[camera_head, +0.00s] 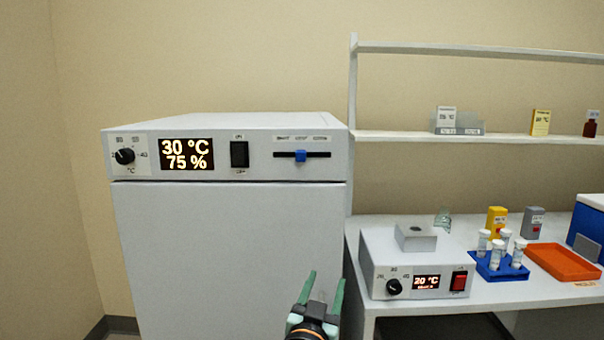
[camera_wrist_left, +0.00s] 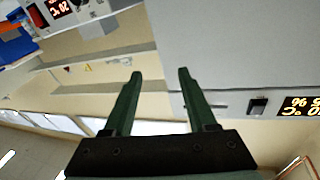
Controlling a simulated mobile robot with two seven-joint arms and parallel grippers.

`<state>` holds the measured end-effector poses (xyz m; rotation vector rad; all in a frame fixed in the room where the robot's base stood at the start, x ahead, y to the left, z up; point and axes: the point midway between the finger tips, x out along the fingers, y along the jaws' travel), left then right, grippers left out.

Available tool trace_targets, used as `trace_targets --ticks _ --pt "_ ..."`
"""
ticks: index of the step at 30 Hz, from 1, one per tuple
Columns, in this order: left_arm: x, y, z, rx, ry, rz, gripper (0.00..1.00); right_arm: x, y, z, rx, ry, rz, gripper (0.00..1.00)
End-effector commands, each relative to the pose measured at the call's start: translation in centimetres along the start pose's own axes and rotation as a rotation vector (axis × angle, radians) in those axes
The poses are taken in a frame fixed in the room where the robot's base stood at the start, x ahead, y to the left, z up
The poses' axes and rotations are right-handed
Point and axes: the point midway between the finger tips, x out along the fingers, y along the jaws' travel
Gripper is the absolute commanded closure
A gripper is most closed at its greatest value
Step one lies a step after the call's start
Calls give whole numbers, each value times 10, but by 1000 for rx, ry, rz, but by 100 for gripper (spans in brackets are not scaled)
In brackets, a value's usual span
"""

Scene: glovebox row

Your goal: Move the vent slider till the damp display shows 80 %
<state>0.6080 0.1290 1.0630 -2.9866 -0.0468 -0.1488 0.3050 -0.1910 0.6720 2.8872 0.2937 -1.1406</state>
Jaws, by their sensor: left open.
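The vent slider (camera_head: 300,155) is a blue knob on a dark horizontal track, near the middle of the track. It is on the right part of the front panel of a white cabinet (camera_head: 230,250). The damp display (camera_head: 186,154) on the same panel reads 30 °C and 75 %; part of it also shows tilted in the left wrist view (camera_wrist_left: 299,106). My left gripper (camera_head: 325,286) is open and empty, below the slider and apart from it. In the left wrist view its two green fingers (camera_wrist_left: 160,75) are spread with nothing between them. My right gripper is not in view.
The cabinet panel also has a dial (camera_head: 124,156) and a black rocker switch (camera_head: 239,154). To the right, a bench holds a heater block (camera_head: 415,270), a blue tube rack (camera_head: 498,267) and an orange tray (camera_head: 563,263). A shelf (camera_head: 400,136) stands above the bench.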

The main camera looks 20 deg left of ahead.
Motion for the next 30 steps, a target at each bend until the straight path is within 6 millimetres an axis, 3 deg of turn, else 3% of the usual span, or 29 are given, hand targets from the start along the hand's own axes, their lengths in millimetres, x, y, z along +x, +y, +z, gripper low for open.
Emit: trace_targets --ticks 1,3,6,9,13,17,30 --pt "9 -10 -36 -10 69 -48 43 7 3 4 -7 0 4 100" --pt "15 -25 -78 -26 140 -112 43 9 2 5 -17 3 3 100" --pt "15 -42 -124 -50 218 -184 43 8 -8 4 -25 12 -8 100" --pt "13 -52 -151 -68 266 -227 43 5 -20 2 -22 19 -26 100" --pt "13 -68 -161 -86 273 -271 43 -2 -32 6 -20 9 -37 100" --pt "25 -73 -165 -84 272 -274 43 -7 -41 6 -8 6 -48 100" --pt "96 -94 -184 -82 270 -272 43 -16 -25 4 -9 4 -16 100"
